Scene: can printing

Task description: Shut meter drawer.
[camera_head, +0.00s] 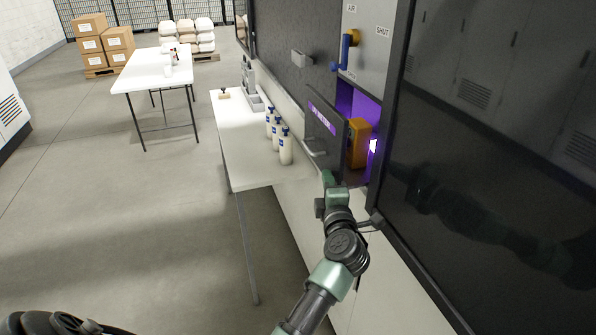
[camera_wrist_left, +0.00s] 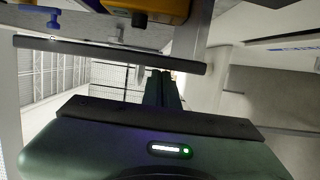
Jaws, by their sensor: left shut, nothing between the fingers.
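The meter drawer (camera_head: 325,132) is open. Its dark front panel with a purple label stands out from the machine, and a light handle (camera_head: 314,149) is on its outer face. The yellow-orange meter (camera_head: 357,150) sits behind the panel in a purple-lit opening. My left gripper (camera_head: 327,174) is shut and empty, close below the drawer front in the head view; contact cannot be told. In the left wrist view its fingers (camera_wrist_left: 163,88) are together, near the dark panel edge (camera_wrist_left: 100,53), with the meter (camera_wrist_left: 155,8) at the top. My right gripper is not in view.
A white table (camera_head: 235,160) with several white bottles (camera_head: 285,148) stands left of the drawer along the machine. A blue-handled AIR/SHUT valve (camera_head: 347,48) is above the opening. A glossy black panel (camera_head: 480,180) is to the right. The floor (camera_head: 130,220) at left is clear.

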